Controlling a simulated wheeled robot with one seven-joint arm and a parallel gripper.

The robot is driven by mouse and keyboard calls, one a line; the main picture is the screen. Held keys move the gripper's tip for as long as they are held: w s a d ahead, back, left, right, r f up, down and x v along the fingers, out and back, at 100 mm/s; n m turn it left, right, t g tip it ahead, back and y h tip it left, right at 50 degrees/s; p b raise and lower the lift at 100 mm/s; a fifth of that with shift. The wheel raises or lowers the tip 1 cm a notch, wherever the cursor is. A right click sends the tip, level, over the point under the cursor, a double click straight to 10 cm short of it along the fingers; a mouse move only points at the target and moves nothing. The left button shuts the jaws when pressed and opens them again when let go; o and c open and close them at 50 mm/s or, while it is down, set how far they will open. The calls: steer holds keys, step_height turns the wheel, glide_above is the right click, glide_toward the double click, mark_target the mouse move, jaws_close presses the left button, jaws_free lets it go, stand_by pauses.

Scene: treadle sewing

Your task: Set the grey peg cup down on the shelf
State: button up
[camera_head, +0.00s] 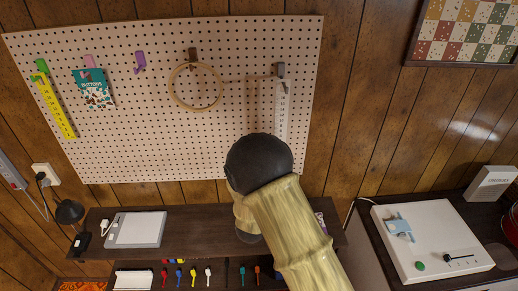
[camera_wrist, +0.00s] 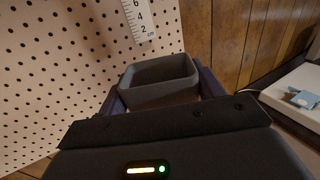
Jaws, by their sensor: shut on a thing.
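The grey peg cup (camera_wrist: 160,84) is a dark grey, open-topped box in the wrist view. My gripper (camera_wrist: 160,92) is shut on it, with a dark blue finger at its left and right sides. The cup's open rim shows, and its inside looks empty. Its underside is hidden, so I cannot tell how far it is from any surface. The dark wooden shelf (camera_head: 200,238) runs below the pegboard in the head view. My arm crosses in front of the shelf's right half and hides the gripper and cup there.
A grey-white tablet-like pad (camera_head: 136,230) lies on the shelf's left part. The pegboard (camera_head: 150,140) holds a hoop (camera_head: 171,90) and a ruler (camera_head: 282,110). A white machine (camera_head: 430,240) sits at right. The shelf's left-middle stretch is clear.

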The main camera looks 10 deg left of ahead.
steer(key=s+d+f+n+y, duration=0.1)
steer(key=s+d+f, duration=0.3)
steer(key=d+f, duration=0.6)
steer(key=s+d+f+n+y+b, duration=0.1)
steer(key=s+d+f, duration=0.4)
steer(key=d+f, duration=0.6)
step_height(320, 180, down, 4)
steer(key=shift+s+f+y, duration=0.15)
steer(key=shift+s+y, duration=0.15)
steer(key=shift+y, duration=0.4)
steer(key=shift+s, duration=0.15)
